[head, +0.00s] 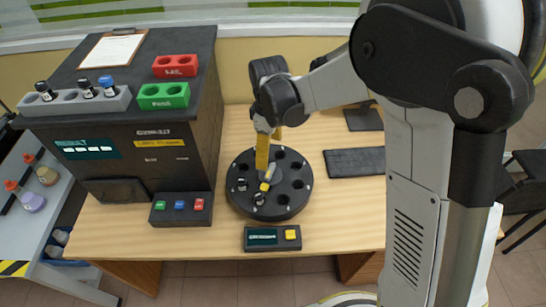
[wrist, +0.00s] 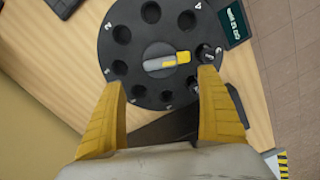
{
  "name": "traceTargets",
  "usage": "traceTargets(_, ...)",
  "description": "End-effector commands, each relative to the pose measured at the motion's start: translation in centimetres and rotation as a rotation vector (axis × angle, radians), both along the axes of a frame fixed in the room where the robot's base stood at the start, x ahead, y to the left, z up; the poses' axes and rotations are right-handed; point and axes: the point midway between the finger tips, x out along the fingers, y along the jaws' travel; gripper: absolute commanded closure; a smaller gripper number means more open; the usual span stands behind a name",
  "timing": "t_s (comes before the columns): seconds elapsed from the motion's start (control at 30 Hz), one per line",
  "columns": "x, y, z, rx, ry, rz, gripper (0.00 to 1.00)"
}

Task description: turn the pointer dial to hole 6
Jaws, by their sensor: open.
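The pointer dial (wrist: 166,61) is a grey bar with a yellow end, at the centre of a round black disc with a ring of holes (wrist: 172,32). In the wrist view its yellow end points right, toward a hole holding a dark-capped vial (wrist: 205,52). In the head view the dial (head: 266,186) shows just below my fingers, its yellow end toward the front. My gripper (wrist: 161,78) is open and empty, its yellow fingers on either side of the dial's near side, apart from it. The numbers 2 and 4 are readable; I cannot make out 6.
A small display box with a yellow button (head: 273,238) sits in front of the disc. A three-button panel (head: 181,209) and a dark analyser (head: 130,160) stand at left. A keyboard (head: 355,162) lies at right. The desk (head: 130,230) is bare at the front left.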

Motion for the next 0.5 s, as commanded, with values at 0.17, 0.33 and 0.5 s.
traceTargets(0.17, 0.0, 0.0, -3.8, 0.000, -0.001, -0.002, 0.14)
traceTargets(0.33, 0.1, 0.0, -7.0, 0.000, -0.001, -0.003, 0.14)
traceTargets(0.5, 0.1, 0.0, -9.1, 0.000, -0.002, -0.004, 0.14)
